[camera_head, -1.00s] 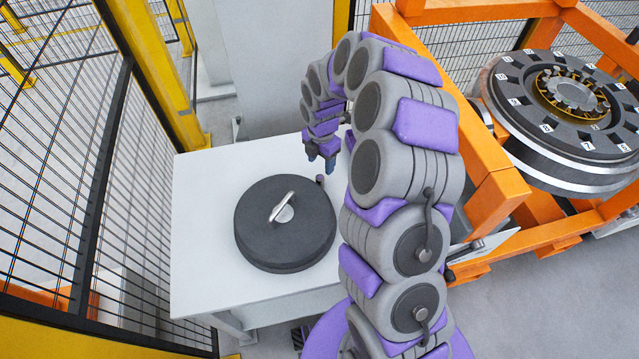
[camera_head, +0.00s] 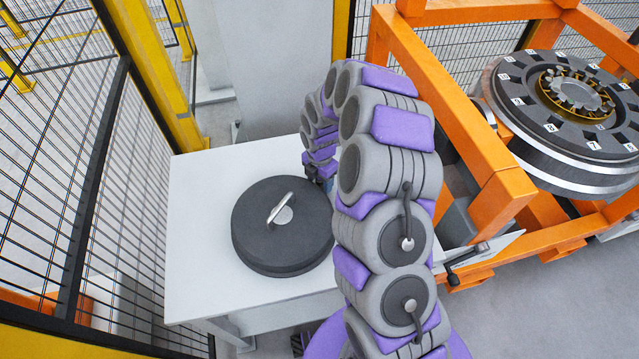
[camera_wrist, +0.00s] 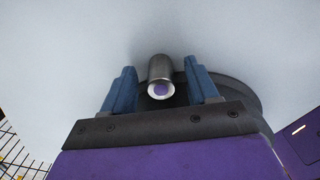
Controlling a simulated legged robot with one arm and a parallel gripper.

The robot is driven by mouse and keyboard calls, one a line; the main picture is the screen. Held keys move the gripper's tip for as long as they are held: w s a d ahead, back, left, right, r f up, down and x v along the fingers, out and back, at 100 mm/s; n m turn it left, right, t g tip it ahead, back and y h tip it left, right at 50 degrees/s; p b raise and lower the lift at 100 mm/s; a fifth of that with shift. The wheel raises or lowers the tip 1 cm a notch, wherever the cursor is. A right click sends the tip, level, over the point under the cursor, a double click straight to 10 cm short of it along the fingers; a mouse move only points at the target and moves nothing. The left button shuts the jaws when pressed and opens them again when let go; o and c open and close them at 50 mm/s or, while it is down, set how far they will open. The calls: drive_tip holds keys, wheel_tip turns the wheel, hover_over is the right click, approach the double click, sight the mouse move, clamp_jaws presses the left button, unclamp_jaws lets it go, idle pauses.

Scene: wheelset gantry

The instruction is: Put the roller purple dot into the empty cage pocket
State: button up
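The roller with the purple dot (camera_wrist: 160,72) is a short grey metal cylinder, with the dot on its pale end face. In the wrist view it lies between the two blue fingers of my gripper (camera_wrist: 163,86). A narrow gap shows on each side, so the gripper looks open around it. In the head view my gripper (camera_head: 323,182) is low over the white table, and I cannot make out the roller there. The brass-coloured cage (camera_head: 549,92) sits at the centre of the wheelset at right. I cannot tell which pocket is empty.
A dark round lid (camera_head: 258,239) with a metal handle lies on the white table (camera_head: 197,225), just left of my gripper. An orange gantry frame (camera_head: 450,115) surrounds the wheelset (camera_head: 575,178). A mesh fence (camera_head: 60,150) stands at left. The table's left side is clear.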

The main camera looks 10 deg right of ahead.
clamp_jaws()
idle(0.3)
drive_tip(key=shift+r, duration=0.1)
wheel_tip(320, 180, up, 10)
drive_tip(key=p, duration=0.2)
drive_tip(key=shift+p, duration=0.35)
wheel_tip(320, 180, up, 7)
drive_tip(key=s+m, duration=0.1)
drive_tip(key=m, duration=2.3)
drive_tip(key=shift+s+m, duration=0.35)
drive_tip(key=shift+m, duration=0.05)
